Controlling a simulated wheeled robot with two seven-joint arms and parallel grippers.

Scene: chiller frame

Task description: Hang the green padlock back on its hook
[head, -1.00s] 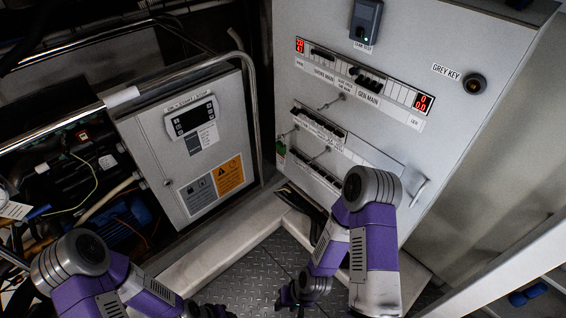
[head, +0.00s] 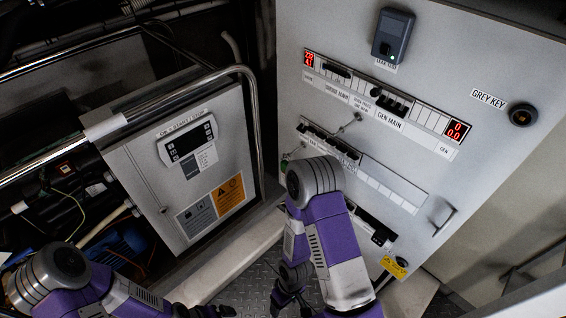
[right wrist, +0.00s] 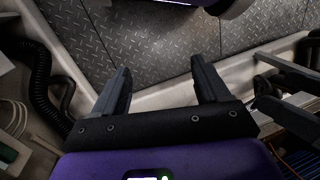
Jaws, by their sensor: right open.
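A small green item, probably the green padlock (head: 284,163), shows at the left edge of the grey electrical panel (head: 420,215); it is too small to tell how it hangs. Thin hook-like rods stick out of the panel, one at the upper breaker row (head: 357,117). My right gripper (head: 284,301) is low, above the floor in front of the panel, well below the green item. In the right wrist view my right gripper (right wrist: 161,66) is open, with nothing between its fingers. My left gripper (head: 205,311) is at the bottom edge, partly cut off; its jaws are unclear.
A grey control box (head: 185,165) with a display stands left of the panel, behind a metal rail (head: 120,118). A panel handle (head: 445,218) and a key switch (head: 522,116) are on the right. The chequered metal floor (right wrist: 150,40) is clear below my right gripper.

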